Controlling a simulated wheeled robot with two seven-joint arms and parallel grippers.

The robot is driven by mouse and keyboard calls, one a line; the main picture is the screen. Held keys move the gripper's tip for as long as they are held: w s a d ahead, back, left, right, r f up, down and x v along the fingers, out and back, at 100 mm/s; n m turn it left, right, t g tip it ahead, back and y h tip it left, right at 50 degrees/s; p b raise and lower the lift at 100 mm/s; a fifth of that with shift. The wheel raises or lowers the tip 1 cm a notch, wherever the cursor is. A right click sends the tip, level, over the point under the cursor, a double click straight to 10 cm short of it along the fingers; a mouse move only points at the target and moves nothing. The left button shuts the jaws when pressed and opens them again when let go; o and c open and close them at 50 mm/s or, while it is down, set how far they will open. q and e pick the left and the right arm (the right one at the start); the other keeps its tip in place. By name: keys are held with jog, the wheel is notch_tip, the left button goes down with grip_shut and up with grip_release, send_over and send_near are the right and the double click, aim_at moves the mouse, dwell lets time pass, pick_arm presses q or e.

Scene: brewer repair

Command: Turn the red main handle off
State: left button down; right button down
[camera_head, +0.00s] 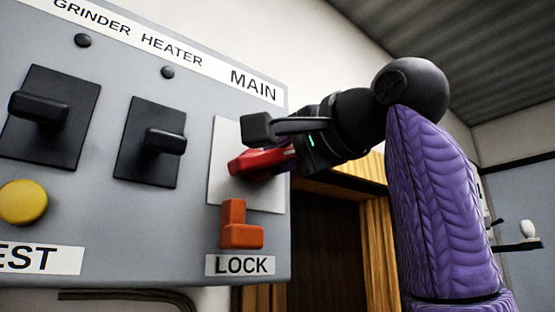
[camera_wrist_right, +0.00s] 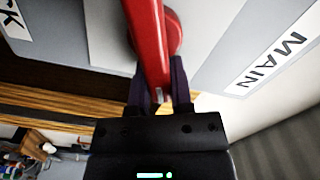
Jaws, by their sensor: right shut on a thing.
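The red main handle (camera_head: 257,160) is on a white plate (camera_head: 226,191) under the MAIN label on the grey panel. It points to the right and slightly up in the head view. My right gripper (camera_head: 283,142) is at the handle, and its near finger hides part of it. In the wrist view the red handle (camera_wrist_right: 149,45) runs down between the two dark fingers of my right gripper (camera_wrist_right: 157,88), which are shut on it. My left gripper is not in view.
An orange lock piece (camera_head: 240,228) sits just below the handle, above the LOCK label. Black GRINDER (camera_head: 42,107) and HEATER (camera_head: 160,141) switches and a yellow button (camera_head: 23,202) are to the left. A dark doorway (camera_head: 325,240) is behind, to the right.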

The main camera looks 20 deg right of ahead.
jog(key=m+b, duration=0.1)
jog(key=m, duration=0.1)
jog(key=f+m+b, duration=0.1)
jog(key=m, duration=0.1)
jog(key=shift+w+d+f+m, duration=0.1)
jog(key=shift+d+f+m, duration=0.05)
jog(key=shift+m, duration=0.15)
dwell(0.5)
jog(key=c, duration=0.5)
grip_release()
jog(key=b+v, duration=0.3)
jog(key=v, duration=0.7)
jog(key=shift+b, duration=0.35)
